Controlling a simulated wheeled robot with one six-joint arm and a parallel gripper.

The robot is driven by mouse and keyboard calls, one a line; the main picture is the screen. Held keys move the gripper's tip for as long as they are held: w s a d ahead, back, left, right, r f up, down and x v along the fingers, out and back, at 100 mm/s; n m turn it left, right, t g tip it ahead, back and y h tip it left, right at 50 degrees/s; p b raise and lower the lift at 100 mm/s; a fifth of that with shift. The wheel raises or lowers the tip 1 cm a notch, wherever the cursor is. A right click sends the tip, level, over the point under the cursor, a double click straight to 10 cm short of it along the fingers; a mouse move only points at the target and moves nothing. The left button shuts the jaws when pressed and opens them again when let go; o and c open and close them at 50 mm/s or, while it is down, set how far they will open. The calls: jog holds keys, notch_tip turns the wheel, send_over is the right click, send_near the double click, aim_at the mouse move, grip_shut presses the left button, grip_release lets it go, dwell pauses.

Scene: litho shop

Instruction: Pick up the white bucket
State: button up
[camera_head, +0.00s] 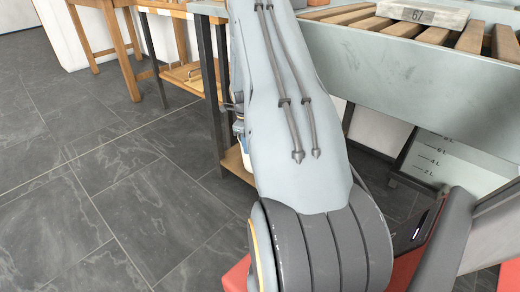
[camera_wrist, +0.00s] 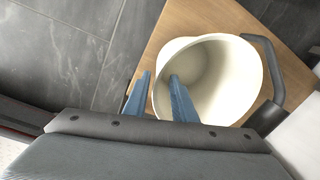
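The white bucket (camera_wrist: 238,82) stands on a wooden board (camera_wrist: 185,20) in the wrist view, its mouth facing the camera. It looks empty. A dark grey handle (camera_wrist: 275,70) curves out at its right. My gripper (camera_wrist: 160,76) is open, with two blue fingers apart at the bucket's left side. The left finger shows outside the rim over the wood, and the right finger overlaps the bucket's mouth. I cannot tell whether either finger touches the wall. In the head view my arm hides most of that spot.
In the head view, a grey bench with wooden slats (camera_head: 358,15) and a block marked 67 (camera_head: 422,14) stands at right. A graduated container (camera_head: 440,160) is below it. A wooden stool (camera_head: 103,35) stands at upper left. The dark tiled floor (camera_head: 110,180) at left is clear.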

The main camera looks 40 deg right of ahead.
aim_at(246, 159)
jog(key=shift+s+d+f+m, duration=0.1)
jog(key=shift+f+m, duration=0.15)
jog(key=shift+f, duration=0.35)
jog(key=shift+s+d+f+m, duration=0.1)
jog(key=shift+f+m, duration=0.15)
jog(key=shift+f, duration=0.35)
jog(key=shift+w+d+f+b, duration=0.1)
jog(key=shift+f+b, duration=0.95)
jog(key=shift+f, duration=0.85)
jog(key=shift+w+d+f+b, duration=0.1)
jog(key=shift+f+b, duration=0.95)
jog(key=shift+f, duration=0.85)
jog(key=shift+c, duration=0.3)
grip_shut()
jog(key=shift+r, duration=0.1)
